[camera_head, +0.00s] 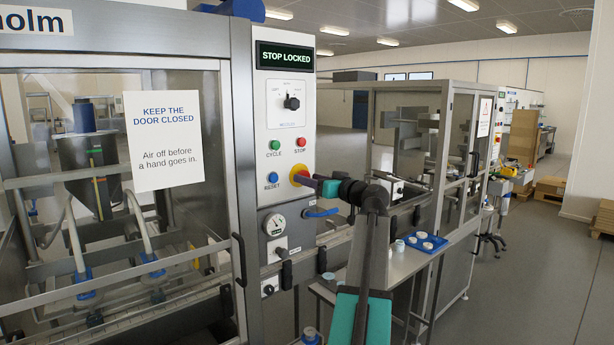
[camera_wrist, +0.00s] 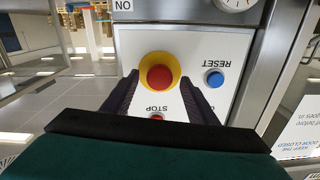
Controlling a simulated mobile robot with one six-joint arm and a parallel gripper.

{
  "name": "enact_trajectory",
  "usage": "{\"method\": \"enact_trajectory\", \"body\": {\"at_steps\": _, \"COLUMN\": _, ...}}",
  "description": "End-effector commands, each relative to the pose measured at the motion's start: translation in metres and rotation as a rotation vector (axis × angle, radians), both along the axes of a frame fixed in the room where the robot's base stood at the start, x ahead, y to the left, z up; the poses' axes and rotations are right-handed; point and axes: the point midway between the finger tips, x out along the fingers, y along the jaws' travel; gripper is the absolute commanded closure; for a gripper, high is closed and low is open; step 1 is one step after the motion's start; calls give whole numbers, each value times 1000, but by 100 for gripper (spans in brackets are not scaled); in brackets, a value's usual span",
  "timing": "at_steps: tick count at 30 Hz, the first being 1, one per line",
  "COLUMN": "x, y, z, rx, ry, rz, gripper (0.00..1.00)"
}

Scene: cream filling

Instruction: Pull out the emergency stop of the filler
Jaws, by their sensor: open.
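The emergency stop, a red mushroom button on a yellow ring (camera_wrist: 160,77), sits low on the white control panel (camera_head: 289,105) of the filler. In the head view the emergency stop (camera_head: 297,173) is partly covered by my gripper (camera_head: 309,180). My gripper is open, its two dark fingers pointing at the panel. In the upside-down wrist view the fingertips lie to either side of the red button. I cannot tell whether they touch it. The display (camera_head: 286,56) above reads STOP LOCKED.
A red STOP button (camera_head: 300,142), a green CYCLE button (camera_head: 274,145) and a blue RESET button (camera_head: 271,178) are close by. A gauge (camera_head: 276,224) and a blue handle (camera_head: 322,212) lie below. A blue tray (camera_head: 421,247) is on the table to the right.

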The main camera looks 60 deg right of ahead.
Motion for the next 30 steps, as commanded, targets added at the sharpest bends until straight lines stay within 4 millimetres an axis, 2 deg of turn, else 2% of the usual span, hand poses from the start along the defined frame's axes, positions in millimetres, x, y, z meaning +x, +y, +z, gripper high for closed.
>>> {"method": "enact_trajectory", "body": {"at_steps": 6, "x": 16, "y": -6, "z": 0, "rx": 1, "ry": 0, "rz": -1, "gripper": 47}}
{"method": "enact_trajectory", "body": {"at_steps": 17, "x": 18, "y": -6, "z": -1, "rx": 0, "ry": 0, "rz": -2, "gripper": 47}}
{"method": "enact_trajectory", "body": {"at_steps": 26, "x": 17, "y": -7, "z": 0, "rx": 0, "ry": 0, "rz": -2, "gripper": 98}}
{"method": "enact_trajectory", "body": {"at_steps": 30, "x": 17, "y": -7, "z": 0, "rx": 0, "ry": 0, "rz": -2, "gripper": 100}}
